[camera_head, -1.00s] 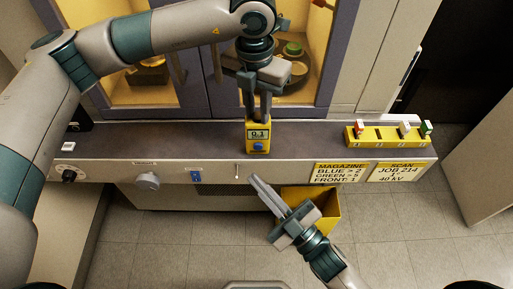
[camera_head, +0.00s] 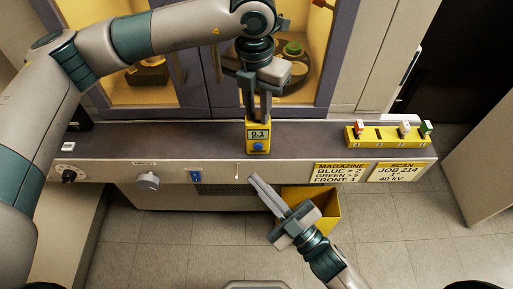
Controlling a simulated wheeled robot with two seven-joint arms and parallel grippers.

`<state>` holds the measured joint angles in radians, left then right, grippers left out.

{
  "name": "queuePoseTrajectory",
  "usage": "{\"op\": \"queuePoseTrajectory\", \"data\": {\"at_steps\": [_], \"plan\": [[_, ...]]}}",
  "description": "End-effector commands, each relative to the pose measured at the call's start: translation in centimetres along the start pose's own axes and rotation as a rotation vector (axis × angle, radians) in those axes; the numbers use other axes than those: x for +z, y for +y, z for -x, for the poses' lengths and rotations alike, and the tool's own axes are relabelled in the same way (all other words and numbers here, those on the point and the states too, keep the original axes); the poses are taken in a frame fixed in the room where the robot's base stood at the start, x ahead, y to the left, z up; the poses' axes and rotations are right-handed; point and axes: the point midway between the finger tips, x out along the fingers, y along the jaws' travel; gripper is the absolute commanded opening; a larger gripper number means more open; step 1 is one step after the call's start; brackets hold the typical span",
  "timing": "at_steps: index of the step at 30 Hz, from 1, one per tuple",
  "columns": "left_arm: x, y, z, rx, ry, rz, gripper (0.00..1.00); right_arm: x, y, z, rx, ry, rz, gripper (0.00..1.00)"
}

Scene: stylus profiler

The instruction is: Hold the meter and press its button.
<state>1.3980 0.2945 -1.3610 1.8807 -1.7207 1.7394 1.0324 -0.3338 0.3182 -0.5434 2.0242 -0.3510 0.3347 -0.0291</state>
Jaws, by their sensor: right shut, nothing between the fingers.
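The yellow meter (camera_head: 258,136) stands upright at the front edge of the ledge, with a small display reading about 0.1 and a round blue button (camera_head: 258,146) facing front. My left gripper (camera_head: 256,116) comes down from above, its fingers closed on the upper part of the meter. Whether the meter's base touches the ledge is hard to tell. My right gripper (camera_head: 254,178) is shut and empty, below and in front of the meter, its fingertips pointing up and left, apart from the button.
A yellow rack (camera_head: 388,142) with several coloured pieces sits on the ledge (camera_head: 180,140) at the right. A yellow bin (camera_head: 328,205) stands behind my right gripper. The front panel carries a knob (camera_head: 147,181), a blue switch (camera_head: 196,177) and labels. A glazed cabinet (camera_head: 195,85) stands behind.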

Motion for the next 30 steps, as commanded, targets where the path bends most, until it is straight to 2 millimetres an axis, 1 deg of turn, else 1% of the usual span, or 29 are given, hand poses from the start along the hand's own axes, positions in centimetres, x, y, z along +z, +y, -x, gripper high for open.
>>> {"op": "queuePoseTrajectory", "data": {"at_steps": [1, 5, 8, 11, 14, 15, 17, 24, 30], "plan": [[-1.5, 0.0, -3.6, 0.006, 0.059, -0.002, 0.39, 0.6, -0.3, 0.2, 0.0, 0.0, 0.0, 0.0], [-1.5, -0.1, -3.2, 0.006, 0.057, -0.002, 0.39, 0.6, -0.3, 0.2, 0.0, 0.0, 0.0, 0.0], [-1.6, -0.1, -2.6, 0.006, 0.056, -0.002, 0.39, 0.6, -0.3, 0.2, 0.0, 0.0, 0.0, 0.0], [-1.5, -0.1, -1.4, 0.006, 0.05, -0.002, 0.4, 0.6, -0.3, 0.2, 0.0, 0.0, 0.0, 0.0], [-1.6, -0.2, 0.1, 0.007, 0.045, -0.003, 0.41, 0.5, -0.3, 0.2, 0.0, 0.0, 0.0, 0.0], [-1.6, -0.2, 0.9, 0.009, 0.041, -0.003, 0.43, 0.5, -0.3, 0.2, 0.0, 0.0, 0.0, 0.0], [-1.6, -0.2, 2.2, 0.008, 0.035, -0.004, 0.43, 0.4, -0.2, 0.1, 0.0, 0.0, 0.0, 0.0], [-1.4, -0.5, 7.6, 0.007, 0.008, -0.002, 0.43, 0.2, -0.1, 0.1, 0.0, 0.0, 0.0, 0.0], [-1.4, -0.6, 11.0, 0.007, -0.006, 0.0, 0.43, 0.1, -0.1, 0.1, 0.0, 0.0, 0.0, 0.0]]}}
